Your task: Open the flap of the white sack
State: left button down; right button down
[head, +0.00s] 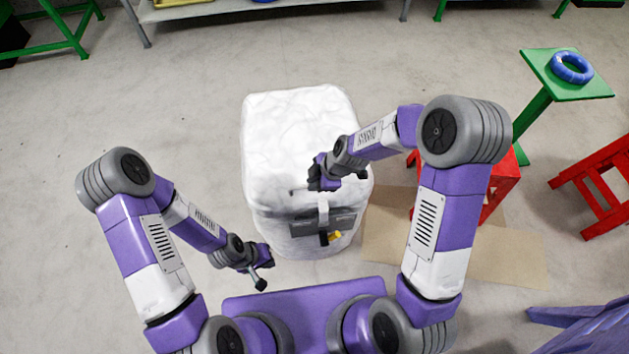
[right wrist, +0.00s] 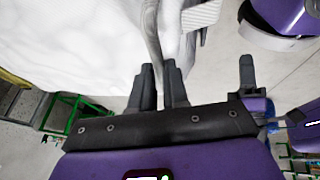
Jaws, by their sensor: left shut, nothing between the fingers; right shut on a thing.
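The white sack (head: 290,125) stands upright on the floor in the middle of the head view, bulky and creased.
A blue ring-shaped coil (head: 572,67) lies on a green stand (head: 540,62) at the right. Red stands (head: 500,185) are near the right arm. A flat brown sheet (head: 390,240) lies on the floor beside the sack. The floor left of the sack is clear.

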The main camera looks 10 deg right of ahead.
jog(key=w+r+g+p, duration=0.2)
jog(key=w+r+p, duration=0.4)
jog(key=r+p, duration=0.3)
jog(key=w+r+g+p, duration=0.2)
jog(key=w+r+p, duration=0.4)
jog(key=r, duration=0.8)
jog(key=p, duration=0.3)
jog(key=shift+w+d+r+m+p, duration=0.15)
jog(key=shift+w+r+m+p, duration=0.15)
jog(key=shift+m, duration=0.1)
jog(key=shift+f, duration=0.1)
jog(key=c, duration=1.4)
grip_release()
jog(key=shift+o, duration=1.4)
jog(key=shift+w+f, duration=0.1)
jog(key=shift+w, duration=0.1)
